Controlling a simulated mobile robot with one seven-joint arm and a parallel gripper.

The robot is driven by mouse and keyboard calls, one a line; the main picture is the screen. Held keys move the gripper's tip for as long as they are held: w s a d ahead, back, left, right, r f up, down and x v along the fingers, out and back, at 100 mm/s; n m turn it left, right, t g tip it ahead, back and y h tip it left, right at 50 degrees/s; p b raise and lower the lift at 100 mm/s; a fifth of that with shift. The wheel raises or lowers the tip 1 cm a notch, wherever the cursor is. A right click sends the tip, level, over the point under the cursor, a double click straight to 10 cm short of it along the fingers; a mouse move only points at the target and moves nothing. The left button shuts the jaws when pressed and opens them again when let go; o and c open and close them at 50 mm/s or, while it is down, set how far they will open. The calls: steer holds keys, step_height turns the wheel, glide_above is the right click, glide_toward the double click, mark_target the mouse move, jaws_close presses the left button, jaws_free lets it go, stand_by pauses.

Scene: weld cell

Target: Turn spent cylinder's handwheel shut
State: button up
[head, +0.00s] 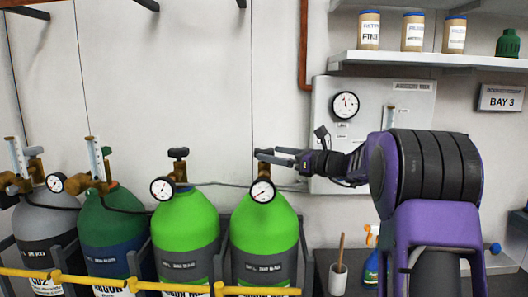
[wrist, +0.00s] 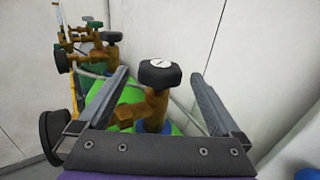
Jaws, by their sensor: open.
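Two bright green cylinders stand side by side in the head view, the left one (head: 186,232) and the right one (head: 264,232). Each has a brass valve, a round gauge and a black handwheel. My gripper (head: 272,155) is at the top of the right green cylinder, its fingers level with the valve top. In the wrist view, the black handwheel (wrist: 160,73) with a white mark on top lies between the two open fingers (wrist: 158,79), with a gap on both sides. The brass valve (wrist: 152,108) is below it. The gauge needles are too small to read surely.
A grey cylinder (head: 46,232) and a dark green and blue cylinder (head: 112,235) stand at left, with regulators. A yellow rail (head: 120,284) runs in front. A wall panel (head: 330,115), a shelf (head: 440,60) and a spray bottle (head: 371,268) are at right.

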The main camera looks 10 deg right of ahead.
mark_target(264, 152)
steer(key=shift+x, duration=2)
steer(key=c, duration=1.3)
